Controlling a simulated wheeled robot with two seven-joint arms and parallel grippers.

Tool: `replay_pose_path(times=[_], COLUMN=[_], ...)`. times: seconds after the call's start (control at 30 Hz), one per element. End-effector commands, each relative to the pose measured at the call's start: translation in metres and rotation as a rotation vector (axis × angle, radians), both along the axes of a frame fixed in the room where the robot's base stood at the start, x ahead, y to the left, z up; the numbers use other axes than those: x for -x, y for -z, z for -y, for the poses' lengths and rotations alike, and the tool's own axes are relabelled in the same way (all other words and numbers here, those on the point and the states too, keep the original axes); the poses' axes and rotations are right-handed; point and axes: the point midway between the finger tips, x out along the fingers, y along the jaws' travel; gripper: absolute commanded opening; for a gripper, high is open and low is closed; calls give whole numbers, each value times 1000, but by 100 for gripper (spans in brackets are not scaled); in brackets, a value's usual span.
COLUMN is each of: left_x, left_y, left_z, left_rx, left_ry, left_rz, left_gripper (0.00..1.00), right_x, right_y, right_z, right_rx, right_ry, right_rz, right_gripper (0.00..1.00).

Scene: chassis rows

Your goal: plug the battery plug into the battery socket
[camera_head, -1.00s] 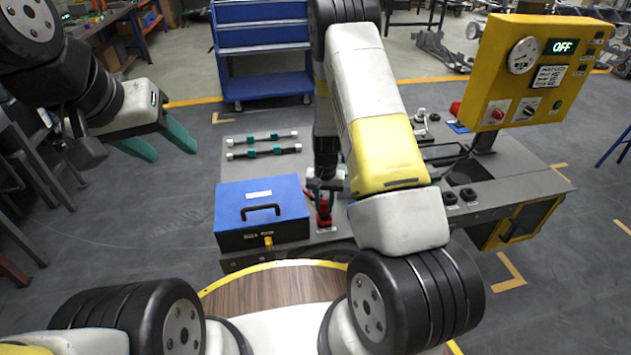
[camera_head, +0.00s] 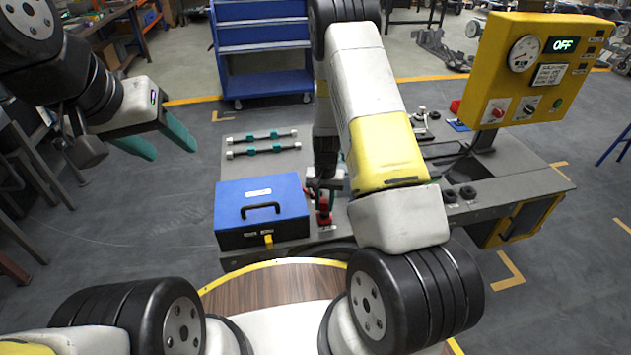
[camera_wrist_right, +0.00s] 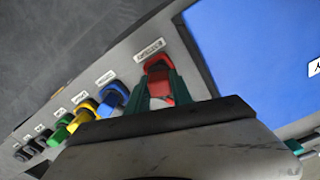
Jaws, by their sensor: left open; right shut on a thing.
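My right gripper (camera_wrist_right: 160,88) has its green fingers closed on a red plug (camera_wrist_right: 158,66), which I take as the battery plug. The plug is at the front edge of the grey bench, beside a white label. In the head view the red plug (camera_head: 324,213) sits just right of the blue box, below my right gripper (camera_head: 323,190). The battery socket cannot be made out separately, and I cannot tell whether the plug is seated in it. My left gripper (camera_head: 166,142) is open and empty, out to the left above the floor, apart from the bench.
A blue box (camera_head: 286,196) with a black handle stands close to the plug. A row of blue (camera_wrist_right: 112,98), yellow, green and black connectors runs along the bench edge in the right wrist view. A yellow control panel (camera_head: 543,75) reading OFF stands at the right.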

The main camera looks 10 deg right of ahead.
Motion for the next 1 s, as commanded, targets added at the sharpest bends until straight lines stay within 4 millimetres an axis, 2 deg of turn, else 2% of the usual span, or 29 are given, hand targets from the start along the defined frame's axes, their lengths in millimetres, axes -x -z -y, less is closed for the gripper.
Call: replay_pose_path(times=[0.9,0.93,1.0], left_x=[0,0,0], left_y=[0,0,0], left_z=[0,0,0], left_rx=[0,0,0], left_ry=[0,0,0], left_rz=[0,0,0], left_gripper=[52,52,52], right_x=[0,0,0], right_y=[23,23,23], right_z=[0,0,0], right_rx=[0,0,0], right_ry=[1,1,1], right_rz=[0,1,1], right_gripper=[0,33,46])
